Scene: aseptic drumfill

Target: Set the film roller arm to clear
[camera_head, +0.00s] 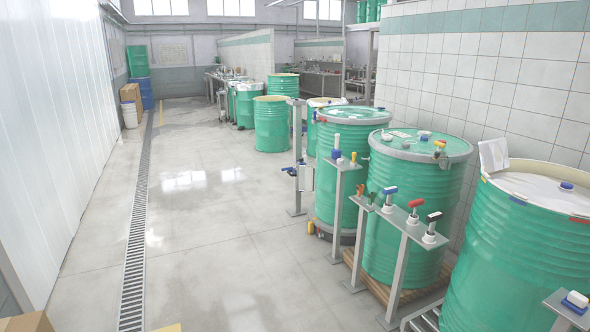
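No part in view is clearly marked as the film roller arm. A grey upright post (297,135) stands on the floor left of the near drums. A small pale cylinder (306,178) and a blue lever-like part (290,171) sit on it at mid height. I cannot tell whether these are the film roller arm or how it is set. A slanted grey rail (408,222) on legs carries several levers, among them a blue one (390,193), a red one (415,206) and a dark one (433,219). My gripper is not in view.
Large green drums (410,215) line the right side; one stands on a wooden pallet (385,290). Another grey stand (340,205) with a blue-and-white knob is by the drums. A floor drain (135,255) runs along the left. The floor between (215,240) is clear.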

